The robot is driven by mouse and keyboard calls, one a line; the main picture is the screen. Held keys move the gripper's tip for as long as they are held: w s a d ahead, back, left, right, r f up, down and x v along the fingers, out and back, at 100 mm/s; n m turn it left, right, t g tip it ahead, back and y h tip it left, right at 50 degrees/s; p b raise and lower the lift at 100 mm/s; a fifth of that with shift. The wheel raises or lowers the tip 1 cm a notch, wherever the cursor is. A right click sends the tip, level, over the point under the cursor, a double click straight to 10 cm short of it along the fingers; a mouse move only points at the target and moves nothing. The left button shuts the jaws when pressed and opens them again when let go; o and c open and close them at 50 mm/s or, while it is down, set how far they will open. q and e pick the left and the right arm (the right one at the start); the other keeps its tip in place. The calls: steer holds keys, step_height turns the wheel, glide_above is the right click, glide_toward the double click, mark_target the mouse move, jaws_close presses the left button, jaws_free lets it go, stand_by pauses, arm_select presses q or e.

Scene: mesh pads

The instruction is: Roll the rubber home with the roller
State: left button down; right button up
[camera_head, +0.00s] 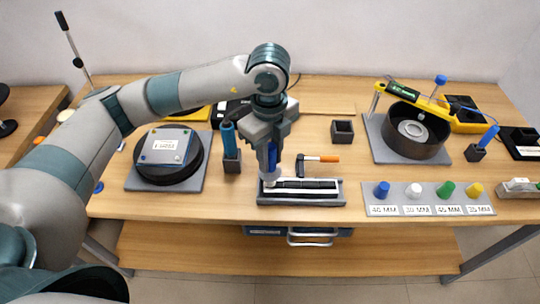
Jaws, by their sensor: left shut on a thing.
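My left gripper (268,148) is shut on a blue-handled tool (272,158), held upright over the left end of a grey tray. The tool's lower end is small and pale, close to the tray; I cannot tell whether it touches. The grey tray (325,201) at the front edge of the table holds a long frame with dark and white strips (312,185); the rubber is too small to make out surely. A tool with an orange handle and dark head (326,158) lies just behind the tray. I cannot tell which tool is the roller. My right gripper is not in view.
A black round stand (167,170) is to the left, beside a dark holder with a blue tool (231,158). A small dark open box (342,130) stands behind right. A label board with coloured knobs (428,205) and a large dark pan (414,138) are right.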

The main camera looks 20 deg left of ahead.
arm_select(q)
steer(key=shift+d, duration=0.15)
steer(key=shift+w+d+f+b, duration=0.1)
steer(key=shift+d+b, duration=0.05)
steer(key=shift+d, duration=0.3)
steer(key=shift+w+d+f+b, duration=0.1)
steer(key=shift+d+b, duration=0.05)
steer(key=shift+d, duration=0.3)
steer(key=shift+d+f, duration=0.1)
steer(key=shift+d, duration=0.1)
steer(key=shift+w+d, duration=0.25)
steer(key=shift+d, duration=0.6)
steer(key=shift+w+d+r+b, duration=0.15)
steer(key=shift+w+d, duration=0.05)
steer(key=shift+d, duration=0.3)
steer(key=shift+w+d+r+b, duration=0.1)
steer(key=shift+w+d+b, duration=0.05)
steer(key=shift+d, duration=0.3)
